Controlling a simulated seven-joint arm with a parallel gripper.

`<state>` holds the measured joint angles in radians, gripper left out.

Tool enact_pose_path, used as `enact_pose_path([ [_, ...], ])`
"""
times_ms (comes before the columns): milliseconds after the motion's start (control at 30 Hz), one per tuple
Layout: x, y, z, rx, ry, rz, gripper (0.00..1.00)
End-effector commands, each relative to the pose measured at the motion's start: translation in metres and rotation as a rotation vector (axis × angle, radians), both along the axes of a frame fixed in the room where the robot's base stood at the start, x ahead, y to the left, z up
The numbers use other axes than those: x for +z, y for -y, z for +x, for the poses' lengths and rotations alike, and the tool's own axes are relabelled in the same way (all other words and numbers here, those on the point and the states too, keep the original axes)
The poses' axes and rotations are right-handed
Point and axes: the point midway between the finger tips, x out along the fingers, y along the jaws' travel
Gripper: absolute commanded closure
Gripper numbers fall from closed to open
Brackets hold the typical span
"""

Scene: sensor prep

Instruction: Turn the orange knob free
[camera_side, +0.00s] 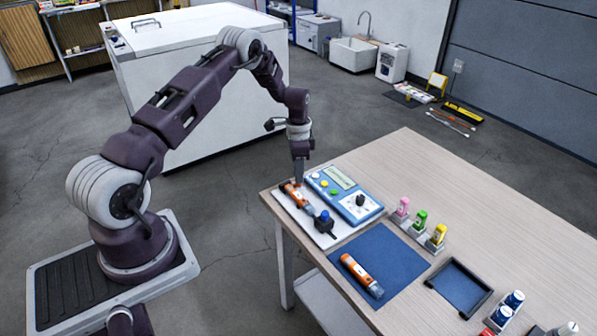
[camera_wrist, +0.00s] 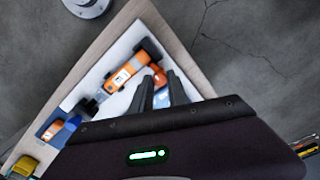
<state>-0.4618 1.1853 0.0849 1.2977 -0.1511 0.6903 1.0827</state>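An orange sensor tube with a white label (camera_side: 295,194) lies on a white plate (camera_side: 318,230) at the table's left corner. It also shows in the wrist view (camera_wrist: 124,74), between dark holders. A small orange knob (camera_wrist: 160,77) shows beside the tube's holder. My gripper (camera_side: 298,182) points down over the tube's far end. In the wrist view its two dark fingers (camera_wrist: 160,82) are apart, with the orange knob at their tips. I cannot tell whether they touch it. In the side view the fingers mostly hide the knob. A blue knob (camera_side: 324,215) stands on a black block at the plate's near end.
A blue tester box (camera_side: 345,193) with buttons and a dial stands close right of the plate. A second orange tube (camera_side: 361,275) lies on a blue mat (camera_side: 392,255). Small bottles (camera_side: 420,219) and a dark tray (camera_side: 460,287) stand further right.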

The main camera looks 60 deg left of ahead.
Motion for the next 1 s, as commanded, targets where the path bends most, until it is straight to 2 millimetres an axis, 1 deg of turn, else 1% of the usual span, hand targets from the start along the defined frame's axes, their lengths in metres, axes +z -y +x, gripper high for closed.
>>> enact_pose_path([
  [33, 0.0001, -0.0001, 0.0, 0.0, 0.0, 0.0, 0.92],
  [67, 0.0002, -0.0001, 0.0, 0.0, 0.0, 0.0, 0.98],
  [100, 0.0002, -0.0001, 0.0, 0.0, 0.0, 0.001, 1.0],
  [367, 0.0004, -0.0002, 0.0001, 0.011, 0.0, 0.001, 1.0],
  [533, 0.0006, -0.0002, 0.0, 0.07, 0.0, 0.001, 1.0],
  [667, 0.0006, -0.0002, -0.0001, 0.153, 0.001, 0.001, 1.0],
  [1000, 0.001, -0.0001, -0.0001, 0.466, 0.001, 0.0, 1.0],
])
